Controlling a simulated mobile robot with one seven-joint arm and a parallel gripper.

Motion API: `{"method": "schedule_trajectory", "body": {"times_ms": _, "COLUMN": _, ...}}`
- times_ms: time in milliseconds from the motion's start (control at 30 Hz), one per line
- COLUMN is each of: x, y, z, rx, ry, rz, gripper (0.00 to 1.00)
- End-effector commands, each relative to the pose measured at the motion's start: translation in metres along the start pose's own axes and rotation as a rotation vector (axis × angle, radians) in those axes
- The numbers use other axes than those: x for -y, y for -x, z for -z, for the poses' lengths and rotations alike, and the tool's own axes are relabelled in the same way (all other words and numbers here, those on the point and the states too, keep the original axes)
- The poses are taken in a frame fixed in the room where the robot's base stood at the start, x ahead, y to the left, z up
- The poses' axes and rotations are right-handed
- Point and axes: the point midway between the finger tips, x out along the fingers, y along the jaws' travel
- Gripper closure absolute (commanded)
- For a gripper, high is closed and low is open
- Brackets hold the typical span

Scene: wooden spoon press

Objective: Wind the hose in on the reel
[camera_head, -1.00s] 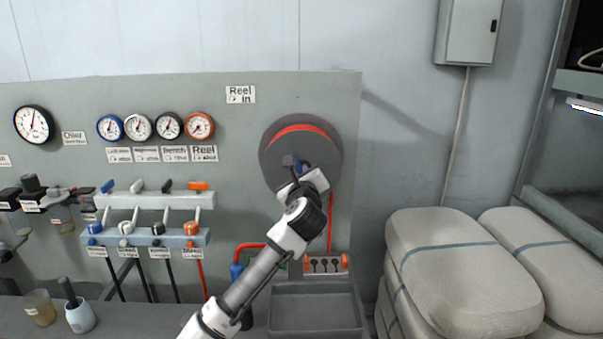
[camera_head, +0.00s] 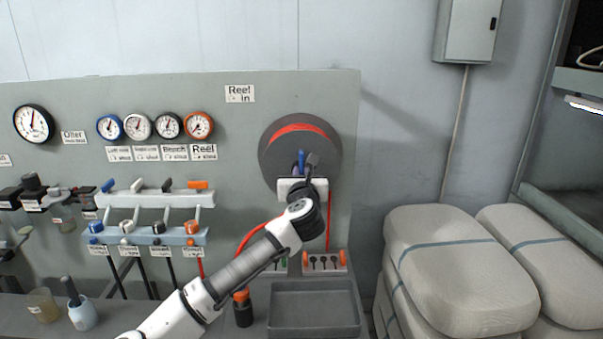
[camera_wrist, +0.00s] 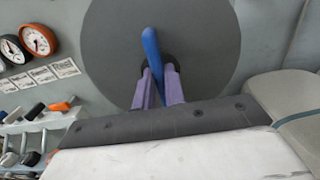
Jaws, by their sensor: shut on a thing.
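The reel (camera_head: 283,150) is a dark grey disc on the wall panel, with red hose (camera_head: 300,128) showing across its upper part. A red length of hose hangs down below it. A blue crank handle (camera_wrist: 151,50) stands out from the disc; it also shows in the head view (camera_head: 301,160). My gripper (camera_wrist: 157,85) is in front of the disc, its purple fingers on either side of the handle, shut on it. In the head view my gripper (camera_head: 303,172) covers the lower middle of the reel.
A "Reel In" label (camera_head: 240,94) is above left of the reel. Gauges (camera_head: 199,125) and levers (camera_head: 192,228) are to the left. A grey tray (camera_head: 313,311) is below. Wrapped bales (camera_head: 460,260) stand at the right.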

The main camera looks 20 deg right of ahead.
Motion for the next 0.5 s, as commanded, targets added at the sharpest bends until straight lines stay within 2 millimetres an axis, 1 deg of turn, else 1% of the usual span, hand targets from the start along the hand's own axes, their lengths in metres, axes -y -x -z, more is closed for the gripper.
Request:
{"method": "schedule_trajectory", "body": {"times_ms": 400, "x": 0.0001, "y": 0.0000, "z": 0.0009, "rx": -0.001, "ry": -0.014, "rz": 0.000, "gripper": 1.00}}
{"method": "schedule_trajectory", "body": {"times_ms": 433, "x": 0.0001, "y": 0.0000, "z": 0.0009, "rx": -0.001, "ry": -0.014, "rz": 0.000, "gripper": 0.85}}
{"method": "schedule_trajectory", "body": {"times_ms": 500, "x": 0.0001, "y": 0.0000, "z": 0.0009, "rx": -0.001, "ry": -0.013, "rz": 0.000, "gripper": 0.76}}
